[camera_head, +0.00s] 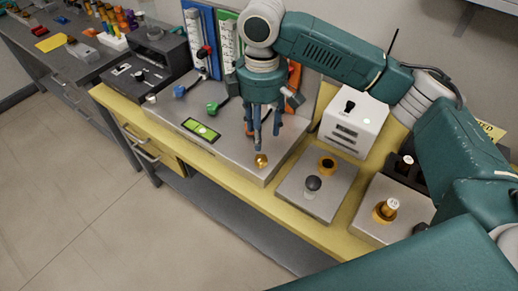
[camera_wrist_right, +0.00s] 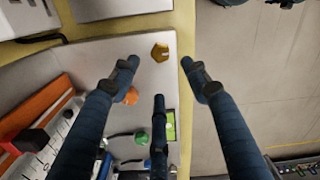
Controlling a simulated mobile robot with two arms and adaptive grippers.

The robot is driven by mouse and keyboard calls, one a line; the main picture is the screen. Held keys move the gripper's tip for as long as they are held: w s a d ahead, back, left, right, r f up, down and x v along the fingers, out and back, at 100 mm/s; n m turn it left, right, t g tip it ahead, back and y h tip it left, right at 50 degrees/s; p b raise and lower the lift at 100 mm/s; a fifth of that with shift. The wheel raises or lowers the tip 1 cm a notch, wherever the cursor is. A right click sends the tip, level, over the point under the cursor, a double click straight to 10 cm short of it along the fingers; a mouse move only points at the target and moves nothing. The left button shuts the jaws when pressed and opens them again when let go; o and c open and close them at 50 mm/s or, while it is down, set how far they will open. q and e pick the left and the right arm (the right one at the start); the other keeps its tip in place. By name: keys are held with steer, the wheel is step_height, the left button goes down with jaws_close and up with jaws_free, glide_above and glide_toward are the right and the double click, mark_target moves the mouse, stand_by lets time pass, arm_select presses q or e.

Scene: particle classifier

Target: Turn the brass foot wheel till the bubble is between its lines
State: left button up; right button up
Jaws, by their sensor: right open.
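The brass foot wheel (camera_head: 261,161) stands on the front right corner of the grey instrument base (camera_head: 178,117). It also shows in the right wrist view (camera_wrist_right: 160,52), near the edge of the base. The bubble level (camera_head: 201,130) is a green window in a black frame on the base, left of the wheel. A pale spot shows in it, but I cannot tell how it lies to the lines. Its green window is partly seen in the wrist view (camera_wrist_right: 170,126). My right gripper (camera_head: 262,138) points down above the wheel, open and empty, its fingers apart from it. My left gripper is out of view.
A blue knob (camera_head: 180,91) and a green knob (camera_head: 213,107) stick out left of the gripper. A white box (camera_head: 353,122) and a grey plate (camera_head: 335,190) with a black-knobbed piece stand to the right. Floor lies beyond the yellow bench edge (camera_head: 285,214).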

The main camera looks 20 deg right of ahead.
mark_target(261, 158)
step_height(261, 158, down, 10)
steer(key=shift+f+p, duration=0.25)
steer(key=shift+p, duration=0.25)
steer(key=c, duration=1.2)
